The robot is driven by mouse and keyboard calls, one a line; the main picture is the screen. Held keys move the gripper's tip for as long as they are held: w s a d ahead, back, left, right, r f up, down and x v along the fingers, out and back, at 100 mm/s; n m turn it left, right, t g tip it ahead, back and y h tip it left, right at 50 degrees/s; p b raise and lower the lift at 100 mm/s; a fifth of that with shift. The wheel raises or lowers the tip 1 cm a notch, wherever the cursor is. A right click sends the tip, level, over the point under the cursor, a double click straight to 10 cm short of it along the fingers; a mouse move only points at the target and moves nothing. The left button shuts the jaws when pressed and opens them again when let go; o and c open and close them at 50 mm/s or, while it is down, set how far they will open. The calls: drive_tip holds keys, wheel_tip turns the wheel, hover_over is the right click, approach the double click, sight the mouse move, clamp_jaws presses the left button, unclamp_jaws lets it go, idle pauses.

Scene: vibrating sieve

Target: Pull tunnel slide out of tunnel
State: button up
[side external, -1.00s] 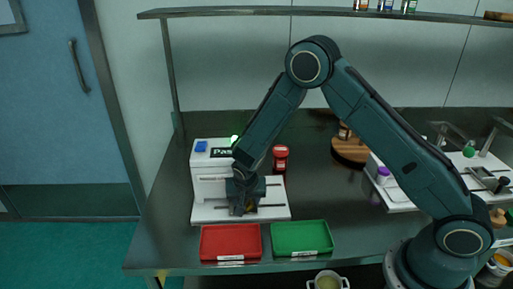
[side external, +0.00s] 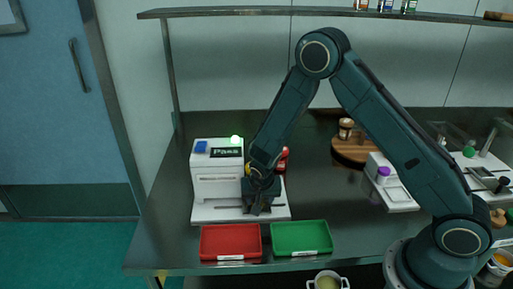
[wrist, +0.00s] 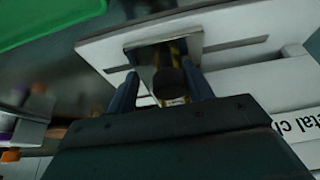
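The white tunnel machine (side external: 217,187) stands on the bench, with a green light and a screen reading "Pass". My gripper (side external: 259,209) points down over its white base, just right of the tunnel housing. In the wrist view, the two blue fingers of my gripper (wrist: 162,80) stand on either side of a shiny metal slide (wrist: 150,62). A dark round knob (wrist: 168,83) and something yellow show between them. Whether the fingers touch the slide's edges cannot be told. My gripper hides the slide in the side view.
A red tray (side external: 230,254) and a green tray (side external: 301,250) lie in front of the machine. A red-capped jar (side external: 284,154) stands behind my gripper, partly hidden. A round wooden stand (side external: 352,150) and a white device (side external: 392,190) are to the right.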

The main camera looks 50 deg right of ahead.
drive_tip(key=shift+s+d, duration=1.5)
drive_tip(key=shift+o, duration=0.2)
drive_tip(key=o, duration=1)
drive_tip(key=shift+o, duration=0.2)
drive_tip(key=v, duration=0.9)
drive_tip(key=shift+a+r, duration=0.1)
